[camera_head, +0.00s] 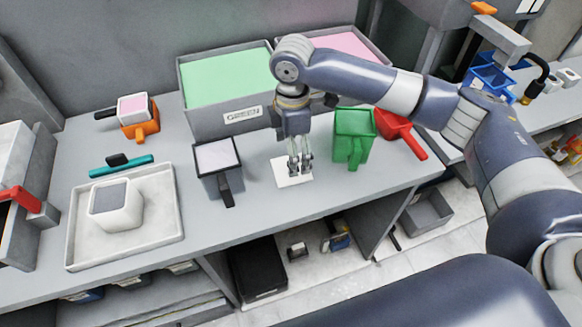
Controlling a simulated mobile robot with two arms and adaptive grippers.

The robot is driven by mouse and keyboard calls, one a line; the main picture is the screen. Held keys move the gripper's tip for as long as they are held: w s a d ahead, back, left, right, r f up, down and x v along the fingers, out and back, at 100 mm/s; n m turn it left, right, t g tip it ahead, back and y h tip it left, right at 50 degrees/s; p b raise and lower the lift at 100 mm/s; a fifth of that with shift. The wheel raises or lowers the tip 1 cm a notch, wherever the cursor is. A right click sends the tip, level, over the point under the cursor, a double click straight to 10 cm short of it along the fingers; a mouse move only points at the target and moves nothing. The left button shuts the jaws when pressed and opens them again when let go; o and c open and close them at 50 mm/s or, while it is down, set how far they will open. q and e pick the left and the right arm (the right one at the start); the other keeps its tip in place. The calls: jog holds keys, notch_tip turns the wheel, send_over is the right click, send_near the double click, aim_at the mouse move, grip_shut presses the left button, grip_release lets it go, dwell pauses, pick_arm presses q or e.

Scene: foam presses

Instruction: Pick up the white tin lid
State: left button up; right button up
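A flat white square, which looks like the white tin lid (284,179), lies on the grey worktop near its front edge. My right arm reaches in from the right, and its gripper (300,170) points down over the lid. The fingertips are at or just above the lid and hide part of it. The fingers look close together, but I cannot tell whether they are open or shut, or whether they touch the lid. My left gripper is not in view.
A grey tin with a handle (220,185) stands left of the lid. A green container (353,140) and a red scoop (395,130) stand to the right. A grey bin with green contents (185,100) is behind. A shallow tray (75,240) is at left.

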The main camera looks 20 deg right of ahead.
notch_tip(320, 180, down, 4)
jog(key=shift+s+a+r+p, duration=0.1)
jog(key=shift+s+r+p, duration=0.05)
jog(key=shift+p, duration=0.3)
jog(key=shift+f, duration=0.6)
jog(key=c, duration=0.7)
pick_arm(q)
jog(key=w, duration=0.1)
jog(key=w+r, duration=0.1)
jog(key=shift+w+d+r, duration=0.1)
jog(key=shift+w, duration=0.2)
